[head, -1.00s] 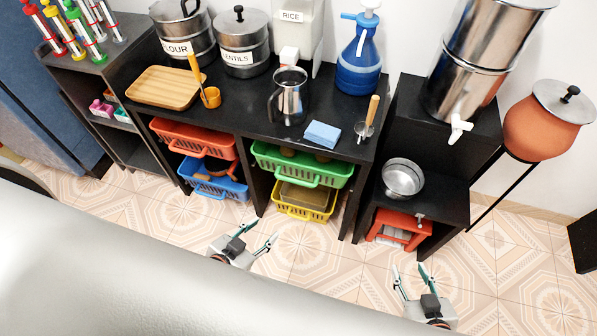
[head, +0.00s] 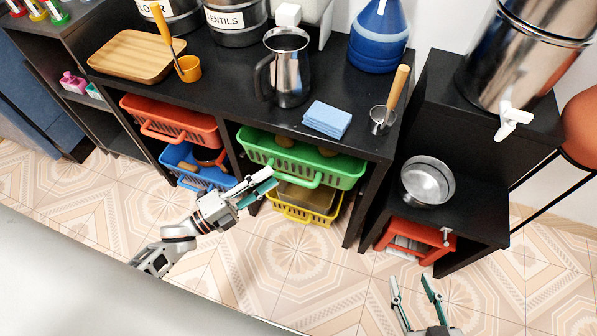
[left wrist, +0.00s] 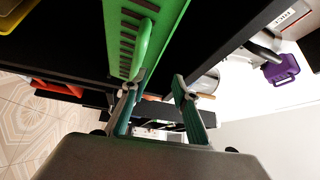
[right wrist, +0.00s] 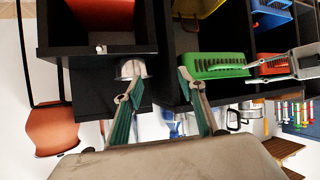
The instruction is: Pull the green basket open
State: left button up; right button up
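The green basket (head: 335,167) sits in the upper slot of the black shelf unit, with a curved handle (head: 296,178) on its front. A few brown round items show inside it. My left gripper (head: 266,184) is just left of the handle in the head view. In the left wrist view its two fingers (left wrist: 157,88) are spread apart, with the basket's handle (left wrist: 144,46) ahead, nearest the left finger's tip. I cannot tell whether they touch. My right gripper (head: 412,284) is open and empty over the floor, and the basket also shows in the right wrist view (right wrist: 215,66).
A yellow basket (head: 290,212) sits right below the green one. Red (head: 190,122) and blue (head: 178,158) baskets fill the left bay. A steel bowl (head: 427,181) stands on the low right shelf.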

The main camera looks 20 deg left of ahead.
aim_at(293, 177)
pick_arm(q)
notch_tip(293, 177, down, 5)
jog(key=m+g+h+b, duration=0.2)
jog(key=m, duration=0.1)
jog(key=shift+w+d+r+m+h, duration=0.2)
jog(key=shift+w+d+m, duration=0.15)
jog(key=shift+w+d, duration=0.55)
jog(key=shift+w+d+r+m+h, duration=0.2)
jog(key=shift+w+d+m, duration=0.1)
jog(key=shift+w+d, duration=0.6)
jog(key=shift+w+d+r+m+h, duration=0.1)
jog(key=shift+w+d+r+m, duration=0.2)
jog(key=shift+w+d, duration=0.6)
jog(key=shift+s+d+f, duration=0.1)
jog(key=shift+s+d, duration=0.1)
jog(key=shift+s, duration=0.05)
